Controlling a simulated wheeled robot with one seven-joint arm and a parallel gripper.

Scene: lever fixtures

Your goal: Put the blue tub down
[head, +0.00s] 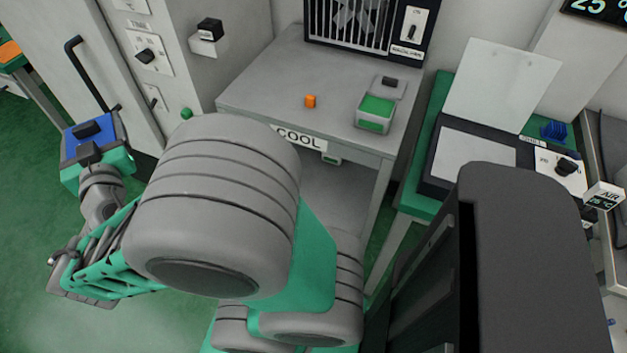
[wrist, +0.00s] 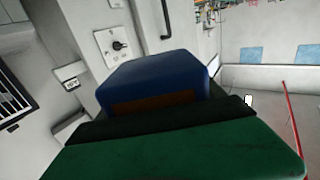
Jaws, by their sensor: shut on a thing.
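The blue tub (head: 74,147) is held up at the far left in the head view, in front of the grey cabinet and above the green floor. It also fills the middle of the wrist view (wrist: 155,75), with a brown-orange strip along its near side. My gripper (head: 89,141) is shut on it. Dark gripper parts hide some of the tub, and I cannot see its underside.
The cabinet (head: 110,75) has a protruding black handle (head: 88,78).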

